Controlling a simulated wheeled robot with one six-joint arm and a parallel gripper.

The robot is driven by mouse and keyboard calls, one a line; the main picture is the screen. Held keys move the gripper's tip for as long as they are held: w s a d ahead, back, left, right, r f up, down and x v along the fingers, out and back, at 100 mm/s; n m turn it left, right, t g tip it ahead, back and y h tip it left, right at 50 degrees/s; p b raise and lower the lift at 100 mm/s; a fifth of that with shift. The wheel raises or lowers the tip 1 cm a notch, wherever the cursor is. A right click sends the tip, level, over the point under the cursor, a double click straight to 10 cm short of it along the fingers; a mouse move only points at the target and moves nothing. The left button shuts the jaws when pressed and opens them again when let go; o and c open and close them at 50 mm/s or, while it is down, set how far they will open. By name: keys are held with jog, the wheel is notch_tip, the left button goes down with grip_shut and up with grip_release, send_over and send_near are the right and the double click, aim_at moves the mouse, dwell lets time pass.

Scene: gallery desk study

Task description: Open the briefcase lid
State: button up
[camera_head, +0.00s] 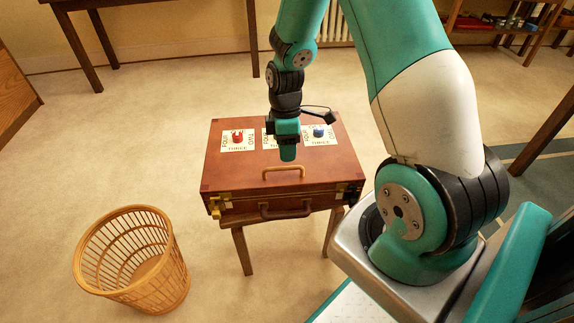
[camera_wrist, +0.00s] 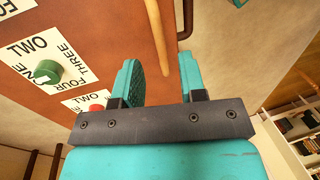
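The brown briefcase (camera_head: 225,175) lies flat with its lid shut on a small wooden stand. A light tan handle (camera_head: 284,169) is fixed to the lid near its front edge. It also shows as a bar in the wrist view (camera_wrist: 158,45). My gripper (camera_head: 287,153) points down over the lid, just behind this handle in the head view. In the wrist view my gripper (camera_wrist: 160,80) has its two teal fingers apart, with the bar in line with the gap. I cannot tell whether the bar is between the fingertips. Nothing is gripped.
White cards on the lid carry a red knob (camera_head: 238,136), a blue knob (camera_head: 318,132) and a green knob (camera_wrist: 47,72). A dark carrying handle (camera_head: 286,210) and brass latches (camera_head: 219,204) are at the front. A wicker basket (camera_head: 135,265) stands front left; floor is clear left.

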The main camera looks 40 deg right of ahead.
jog(key=f, duration=0.4)
jog(key=shift+s+a+b, duration=0.25)
jog(key=shift+s+b, duration=0.05)
jog(key=shift+s, duration=0.05)
grip_shut()
